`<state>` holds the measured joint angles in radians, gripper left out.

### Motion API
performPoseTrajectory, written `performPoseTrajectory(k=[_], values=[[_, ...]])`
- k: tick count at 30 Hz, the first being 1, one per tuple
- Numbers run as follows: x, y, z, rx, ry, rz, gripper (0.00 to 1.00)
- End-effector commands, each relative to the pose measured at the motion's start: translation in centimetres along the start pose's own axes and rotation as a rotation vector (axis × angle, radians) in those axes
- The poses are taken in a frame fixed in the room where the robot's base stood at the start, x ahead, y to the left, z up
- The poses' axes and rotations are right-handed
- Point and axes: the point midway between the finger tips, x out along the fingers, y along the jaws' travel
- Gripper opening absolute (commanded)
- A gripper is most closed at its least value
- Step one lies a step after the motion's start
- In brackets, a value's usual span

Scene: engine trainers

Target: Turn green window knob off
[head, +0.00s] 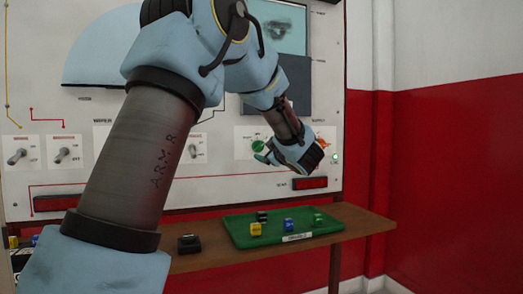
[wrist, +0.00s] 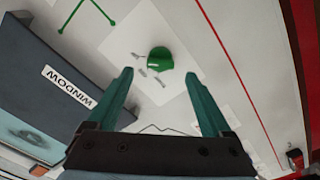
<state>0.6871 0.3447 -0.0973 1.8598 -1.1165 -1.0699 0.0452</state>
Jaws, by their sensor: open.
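The green window knob (wrist: 160,59) sits on a pale square plate on the white panel. In the wrist view it lies ahead of and between my gripper's two fingers, with a gap before the fingertips. In the head view the green knob (head: 258,146) shows just left of my gripper (head: 262,156). My gripper (wrist: 160,85) is open and empty, its green fingers spread apart. A dark block labelled "WINDOW" (wrist: 68,87) is at the left in the wrist view. The small marks beside the knob are too small to read.
A green tray (head: 240,233) with several small coloured cubes stands on the brown shelf (head: 350,222) below the panel. A black object (head: 189,244) lies left of the tray. Toggle switches (head: 62,154) are at the panel's left. A red light (head: 310,183) is under my gripper.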

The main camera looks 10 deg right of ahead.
Motion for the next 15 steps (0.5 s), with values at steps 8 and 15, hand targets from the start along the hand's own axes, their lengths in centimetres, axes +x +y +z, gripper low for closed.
performPoseTrajectory(k=[8, 15], values=[[4.4, 0.0, 0.0, 0.0, 0.0, 0.0, 0.83], [5.5, 0.0, 0.0, 0.0, -0.001, 0.0, 0.83]])
